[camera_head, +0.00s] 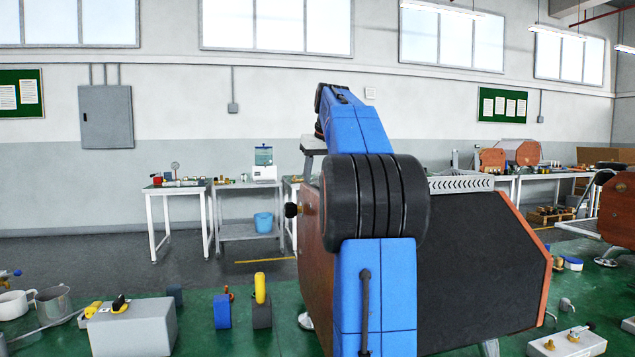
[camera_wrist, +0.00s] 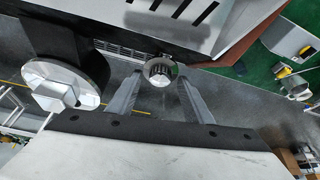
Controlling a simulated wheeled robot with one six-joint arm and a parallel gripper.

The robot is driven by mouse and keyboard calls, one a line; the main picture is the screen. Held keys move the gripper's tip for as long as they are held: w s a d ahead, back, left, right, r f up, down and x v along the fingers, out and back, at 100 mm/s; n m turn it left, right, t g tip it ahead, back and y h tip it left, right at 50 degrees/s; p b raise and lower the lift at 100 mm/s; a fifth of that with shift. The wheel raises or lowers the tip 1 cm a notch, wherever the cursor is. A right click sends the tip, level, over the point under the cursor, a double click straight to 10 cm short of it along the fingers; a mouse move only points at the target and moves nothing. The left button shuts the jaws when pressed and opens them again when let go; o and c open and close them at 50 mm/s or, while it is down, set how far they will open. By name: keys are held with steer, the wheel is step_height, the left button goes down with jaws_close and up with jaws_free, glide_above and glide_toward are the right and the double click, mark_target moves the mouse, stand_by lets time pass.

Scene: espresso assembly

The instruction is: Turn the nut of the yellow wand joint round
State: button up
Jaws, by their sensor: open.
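My gripper (camera_wrist: 160,80) is open in the wrist view, its two grey fingers apart and pointing at the machine. A round metal ring with a dark ribbed centre (camera_wrist: 159,70) shows between the fingertips; I cannot tell whether they touch it. This may be the joint's nut, but no yellow shows on it. A larger silver disc with a faceted middle (camera_wrist: 66,88) is to the left, outside the fingers. The espresso machine (camera_head: 480,265) has a black panel and wooden sides in the head view. My blue arm covers part of it and the gripper is hidden there.
A grey block (camera_head: 135,328) with yellow and black handled parts stands on the green bench at left. A metal jug (camera_head: 53,303) is far left.

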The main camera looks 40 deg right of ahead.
steer(key=shift+c, duration=0.3)
steer(key=c, duration=1)
steer(key=shift+m, duration=0.4)
steer(key=m+h, duration=0.1)
steer(key=m, duration=0.1)
steer(key=shift+w+a+m, duration=0.1)
steer(key=shift+m, duration=0.3)
steer(key=m+g, duration=0.1)
steer(key=m, duration=0.1)
steer(key=m+h, duration=0.1)
steer(key=m, duration=0.1)
steer(key=shift+w+a+g, duration=0.1)
steer(key=shift+w+g, duration=0.05)
steer(key=shift+g, duration=0.25)
steer(key=m+g, duration=0.1)
steer(key=m, duration=0.1)
steer(key=m+h, duration=0.1)
steer(key=m, duration=0.1)
steer(key=shift+w+m+g, duration=0.1)
steer(key=shift+m+g, duration=0.8)
steer(key=shift+m, duration=0.8)
